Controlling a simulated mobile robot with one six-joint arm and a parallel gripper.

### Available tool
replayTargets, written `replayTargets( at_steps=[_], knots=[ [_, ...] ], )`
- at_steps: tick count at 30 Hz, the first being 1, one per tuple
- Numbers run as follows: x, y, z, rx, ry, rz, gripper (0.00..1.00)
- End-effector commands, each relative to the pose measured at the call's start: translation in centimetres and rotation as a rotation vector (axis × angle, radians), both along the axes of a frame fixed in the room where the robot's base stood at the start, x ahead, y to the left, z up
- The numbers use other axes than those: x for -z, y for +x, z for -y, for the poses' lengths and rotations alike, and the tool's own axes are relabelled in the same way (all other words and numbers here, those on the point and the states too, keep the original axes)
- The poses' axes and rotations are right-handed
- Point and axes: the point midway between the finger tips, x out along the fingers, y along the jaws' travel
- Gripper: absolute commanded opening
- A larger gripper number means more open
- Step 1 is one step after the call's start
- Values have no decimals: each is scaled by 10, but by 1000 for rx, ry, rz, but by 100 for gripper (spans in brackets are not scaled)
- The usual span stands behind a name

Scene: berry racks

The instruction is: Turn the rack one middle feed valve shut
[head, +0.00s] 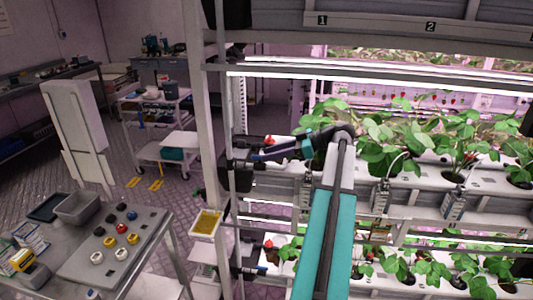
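The middle feed valve of rack one is at the left end of the middle shelf, beside the upright post. Its red part (269,141) shows above a dark body (236,170). A blue bar (275,153) runs beside it toward my wrist; I cannot tell whether it is the valve's handle. My arm rises from the bottom of the head view and bends left at the middle shelf. My gripper (285,149) is at the valve, small and dark. Its fingers are not clear, so I cannot tell whether it touches the valve or is open or shut.
A similar lower valve (269,244) with a red part sits below. Plants in white channels (412,178) fill the rack to the right.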

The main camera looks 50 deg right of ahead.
Motion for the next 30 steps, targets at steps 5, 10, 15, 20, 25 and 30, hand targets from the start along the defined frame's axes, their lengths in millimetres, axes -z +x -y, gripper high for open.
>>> replayTargets(
  at_steps=[5,10,15,20,25,30],
  knots=[
    [5,12,-8,-1,0,0,30],
    [7,15,-9,1,0,0,30],
    [8,15,-9,2,-1,0,30],
    [7,15,-9,2,-1,0,13],
    [7,14,-9,2,0,0,0],
    [8,13,-10,4,0,0,0]
  ],
)
